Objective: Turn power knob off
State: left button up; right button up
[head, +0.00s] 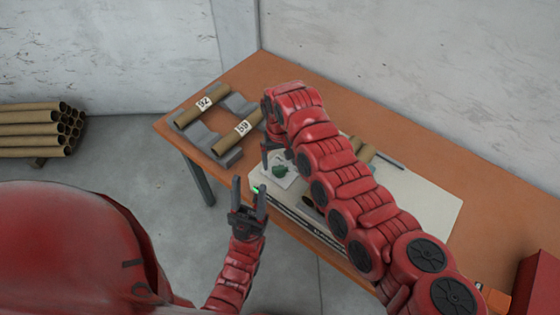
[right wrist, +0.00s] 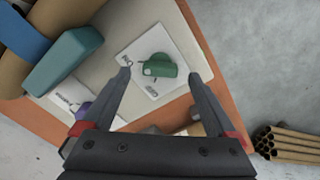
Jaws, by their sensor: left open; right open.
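The green power knob (right wrist: 160,66) sits on a white plate (right wrist: 190,50) with printed labels in the right wrist view. The knob's white mark is on its left side, between the two labels. The knob also shows in the head view (head: 281,170). My right gripper (right wrist: 160,79) is open, with one finger on each side of the knob in that view and no clear contact. In the head view its fingers are partly hidden by my right arm.
The winder's pale top (head: 425,200) lies on an orange-brown table (head: 350,95). Cardboard tubes marked 92 (head: 205,102) and 59 (head: 241,130) rest on grey holders at the back left. A stack of tubes (head: 35,130) stands at the far left. A red box (head: 537,285) is at the right.

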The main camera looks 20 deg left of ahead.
aim_at(280, 170)
jog(key=shift+f, duration=1.3)
jog(key=c, duration=1.4)
